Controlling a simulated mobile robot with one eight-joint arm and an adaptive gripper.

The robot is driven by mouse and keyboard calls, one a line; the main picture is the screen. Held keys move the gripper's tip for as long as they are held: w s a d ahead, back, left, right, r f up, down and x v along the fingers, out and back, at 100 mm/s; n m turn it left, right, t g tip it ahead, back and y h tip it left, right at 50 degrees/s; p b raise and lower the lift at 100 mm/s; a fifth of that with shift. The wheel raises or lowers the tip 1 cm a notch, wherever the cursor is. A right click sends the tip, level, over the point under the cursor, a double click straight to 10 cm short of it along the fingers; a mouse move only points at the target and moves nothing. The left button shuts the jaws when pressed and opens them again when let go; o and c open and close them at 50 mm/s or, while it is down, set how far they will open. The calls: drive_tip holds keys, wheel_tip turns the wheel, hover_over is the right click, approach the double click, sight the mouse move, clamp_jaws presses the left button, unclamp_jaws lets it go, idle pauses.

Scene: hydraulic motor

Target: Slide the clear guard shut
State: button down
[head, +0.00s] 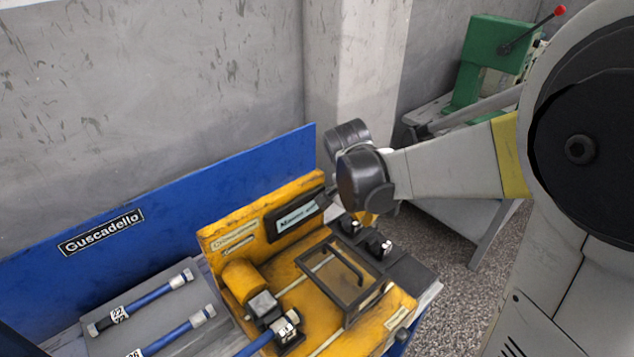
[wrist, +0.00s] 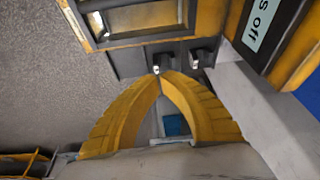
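The clear guard (head: 338,282) is a dark-framed see-through pane with a dark bar handle, on the right part of the yellow machine (head: 238,226). The dark block with two fittings (head: 379,246) lies uncovered just right of the guard. In the wrist view the guard's frame (wrist: 140,41) shows at the upper left. My gripper (wrist: 161,75) has its two yellow fingertips together, with nothing seen between them. It points toward the fittings and is apart from the guard. In the head view my wrist mostly hides the gripper, beyond the block's far end.
A dark-framed label plate (head: 297,215) stands up behind the guard. A blue back panel (head: 190,205) runs behind the bench. Blue hoses (head: 150,300) lie at the left. A green machine (head: 490,55) with a red-knobbed lever stands at the back right.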

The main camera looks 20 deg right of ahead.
sight(340, 272)
drive_tip(key=shift+m, duration=0.3)
drive_tip(key=f+b, duration=0.1)
drive_tip(key=f, duration=0.2)
drive_tip(key=f+b, duration=0.1)
drive_tip(key=f, duration=0.2)
drive_tip(key=f+b, duration=0.2)
drive_tip(key=f, duration=0.2)
drive_tip(key=shift+w, duration=0.3)
drive_tip(key=shift+a, duration=0.1)
drive_tip(key=shift+a, duration=0.1)
drive_tip(key=s+a, duration=0.2)
drive_tip(key=a, duration=0.3)
drive_tip(key=s+a, duration=0.2)
drive_tip(key=a, duration=0.3)
drive_tip(key=s+a, duration=0.2)
drive_tip(key=a, duration=0.3)
drive_tip(key=shift+s, duration=0.2)
drive_tip(key=shift+a, duration=0.1)
drive_tip(key=shift+b, duration=0.3)
